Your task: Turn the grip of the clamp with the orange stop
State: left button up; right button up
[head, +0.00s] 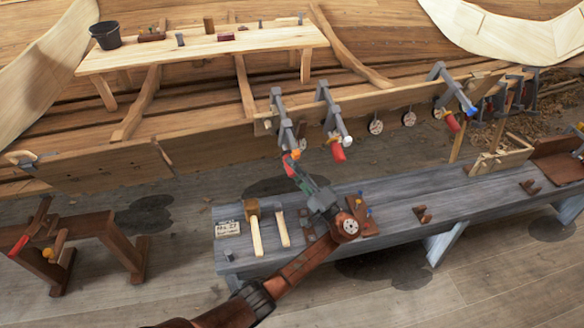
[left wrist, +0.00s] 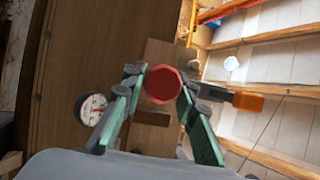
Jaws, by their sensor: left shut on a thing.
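The clamp with the orange stop (head: 283,123) hangs on the hull plank's edge as the leftmost grey clamp. Its orange stop (head: 296,154) shows just above my left gripper (head: 293,167), and also at the right in the left wrist view (left wrist: 248,102). In the left wrist view, its red grip (left wrist: 163,84) sits end-on between the green-padded fingers of my left gripper (left wrist: 161,80), which is shut on it. In the head view the gripper hides most of this grip. My right gripper is not in view.
A clamp with a white stop (head: 348,140) and red grip (head: 337,153) hangs close to the right. A clamp with a blue stop (head: 473,112) is farther right. Below, a grey bench (head: 390,205) holds a mallet (head: 254,225) and small parts. A dial (left wrist: 93,109) is beside the fingers.

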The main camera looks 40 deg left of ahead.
pick_arm(q)
jog(key=shift+f+m, duration=0.1)
jog(key=shift+m, duration=0.3)
jog(key=o, duration=1.2)
jog(key=shift+c, duration=0.2)
jog(key=shift+d, duration=0.1)
jog(key=v, duration=1.2)
jog(key=shift+f, duration=0.2)
